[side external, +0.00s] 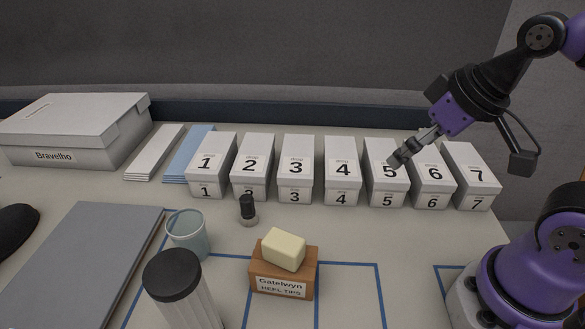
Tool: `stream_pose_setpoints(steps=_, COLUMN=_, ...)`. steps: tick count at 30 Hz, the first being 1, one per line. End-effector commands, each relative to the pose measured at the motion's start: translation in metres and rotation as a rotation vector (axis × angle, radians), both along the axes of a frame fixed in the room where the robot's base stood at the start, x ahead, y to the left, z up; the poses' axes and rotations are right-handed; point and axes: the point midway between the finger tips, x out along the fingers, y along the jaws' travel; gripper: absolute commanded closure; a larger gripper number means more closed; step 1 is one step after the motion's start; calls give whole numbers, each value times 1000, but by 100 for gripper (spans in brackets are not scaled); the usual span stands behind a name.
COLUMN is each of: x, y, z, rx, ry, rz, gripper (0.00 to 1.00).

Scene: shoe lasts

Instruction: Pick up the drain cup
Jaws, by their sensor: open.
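A pale blue, see-through cup (190,236), which looks like the drain cup, stands upright on the table at the left of centre. Its lower front is partly hidden by a black-lidded container in front of it. My gripper (398,157) is at the upper right, in front of and above the white boxes numbered 5 and 6, well to the right of the cup and apart from it. It is open, and nothing shows between its fingers.
The black-lidded container (178,283) stands close in front of the cup. A small black-capped bottle (248,210) and a brown box (283,277) bearing a yellow block (284,248) are to its right. Numbered boxes (296,167) line the back. A grey board (85,265) lies left.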

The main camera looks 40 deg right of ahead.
Motion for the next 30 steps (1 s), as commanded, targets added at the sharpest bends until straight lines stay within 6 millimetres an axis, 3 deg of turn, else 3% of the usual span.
stream_pose_setpoints(steps=12, x=2, y=1, z=1, rx=1, ry=-1, rz=3, gripper=0)
stream_pose_setpoints(steps=17, x=29, y=17, z=10, rx=8, ry=1, rz=29, gripper=0)
stream_pose_setpoints(steps=20, x=64, y=45, z=16, rx=13, ry=-1, rz=60, gripper=0)
stream_pose_setpoints(steps=24, x=114, y=107, z=12, rx=15, ry=-17, rz=106, gripper=0)
stream_pose_setpoints(steps=27, x=138, y=160, z=-1, rx=11, ry=-32, rz=138, gripper=0)
stream_pose_setpoints(steps=30, x=150, y=207, z=-17, rx=10, ry=-51, rz=165, gripper=0)
